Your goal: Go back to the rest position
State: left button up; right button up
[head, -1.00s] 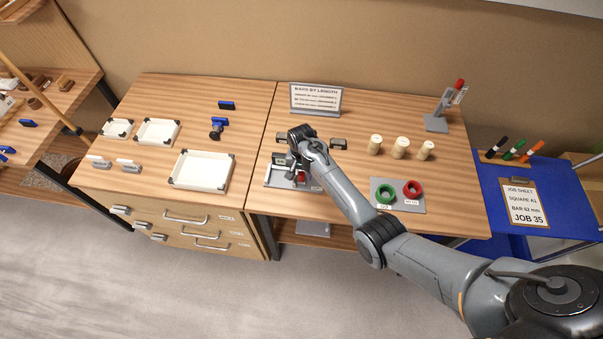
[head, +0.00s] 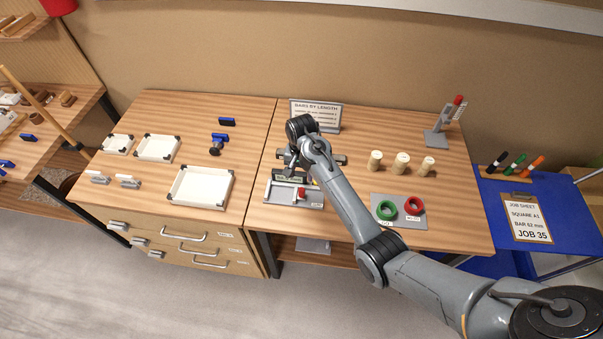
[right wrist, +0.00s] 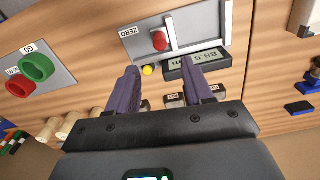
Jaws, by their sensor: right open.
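My right arm reaches in from the lower right over the middle table. My right gripper (head: 293,158) hovers at the back edge of a grey measuring fixture (head: 283,196) with a red knob (head: 301,193). In the right wrist view the gripper (right wrist: 160,82) is open, with nothing between its two fingers. The fixture's plate (right wrist: 133,58), red knob (right wrist: 159,41) and a digital readout (right wrist: 196,64) lie beyond the fingers. My left gripper is not in view.
A sign (head: 315,115) stands at the back. White trays (head: 199,187) occupy the left table.

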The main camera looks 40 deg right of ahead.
jog(key=s+a+f+n+t+h+p, duration=0.1)
jog(key=s+a+f+n, duration=0.15)
jog(key=s, duration=0.55)
jog(key=s+a+f+n+t+p, duration=0.15)
jog(key=s+n, duration=0.25)
jog(key=s, duration=0.4)
jog(key=s+a+r+n, duration=0.2)
jog(key=s+a+r, duration=0.1)
jog(key=s, duration=0.4)
jog(key=s+a+r+n+t+y, duration=0.1)
jog(key=s+a+r+n, duration=0.2)
jog(key=s, duration=0.5)
notch_tip(320, 180, up, 2)
jog(key=shift+a+p, duration=0.4)
jog(key=shift+a, duration=0.4)
jog(key=shift+n, duration=0.25)
